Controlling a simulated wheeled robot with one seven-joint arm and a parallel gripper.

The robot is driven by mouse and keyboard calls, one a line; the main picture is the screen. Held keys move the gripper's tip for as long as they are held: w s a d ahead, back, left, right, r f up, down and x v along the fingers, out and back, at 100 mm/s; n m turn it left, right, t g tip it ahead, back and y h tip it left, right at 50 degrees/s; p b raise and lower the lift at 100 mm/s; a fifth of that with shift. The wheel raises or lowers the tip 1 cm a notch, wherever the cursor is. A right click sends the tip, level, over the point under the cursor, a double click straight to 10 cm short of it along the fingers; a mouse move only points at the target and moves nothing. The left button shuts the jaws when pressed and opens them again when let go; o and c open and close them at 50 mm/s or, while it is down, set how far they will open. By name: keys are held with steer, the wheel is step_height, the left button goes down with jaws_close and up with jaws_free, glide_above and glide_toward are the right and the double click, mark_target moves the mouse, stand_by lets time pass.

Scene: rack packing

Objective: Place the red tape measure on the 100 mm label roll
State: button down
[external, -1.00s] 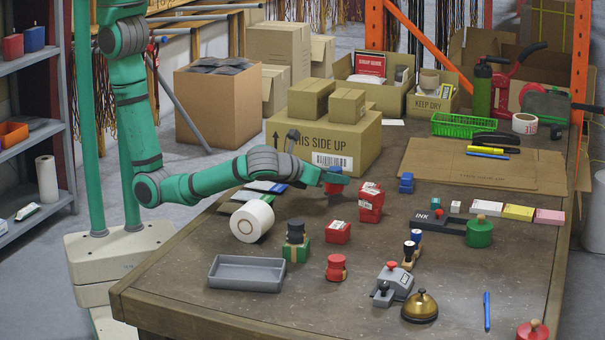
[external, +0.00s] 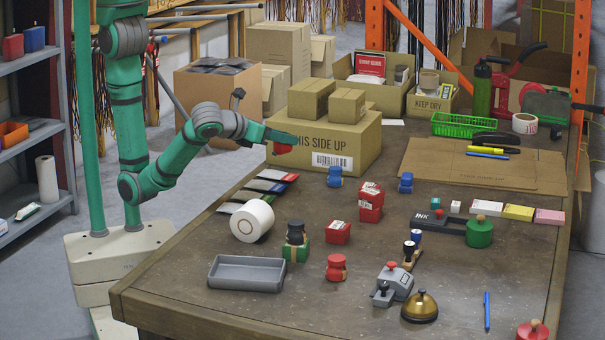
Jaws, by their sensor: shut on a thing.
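My gripper (external: 284,142) is shut on a small red object, the red tape measure (external: 282,149), at the end of my outstretched arm. It is held in the air in front of the large "THIS SIDE UP" carton; the fingers hide part of it. A white roll with a brown core ring (external: 252,221), which looks like the label roll, lies on its side on the left part of the table. My gripper is above and behind this roll, to its right in the picture, clear of it.
The carton (external: 363,140) stands close behind my gripper. Several coloured flat packs (external: 271,185) lie behind the roll. A green-and-black stamp (external: 296,240), red boxes (external: 370,202) and a grey tray (external: 246,273) stand nearby. A blue object (external: 334,176) stands by the carton.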

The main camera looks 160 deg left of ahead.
steer(key=w+d+m+t, duration=0.2)
steer(key=w+d+t, duration=0.1)
steer(key=w+d, duration=0.2)
steer(key=w+d+m+t, duration=0.3)
steer(key=w+d, duration=0.2)
steer(key=w, duration=0.2)
steer(key=w+d+m+t, duration=0.2)
steer(key=w+d, duration=0.3)
steer(key=w, duration=0.1)
steer(key=shift+d+r+m+t+h, duration=0.25)
steer(key=shift+d+m+t+h, duration=0.05)
steer(key=shift+t+h, duration=0.1)
glide_above(252, 205)
steer(key=shift+f, duration=2.4)
steer(key=shift+f, duration=0.15)
steer(key=c, duration=1.4)
jaws_free()
steer(key=shift+c, duration=0.2)
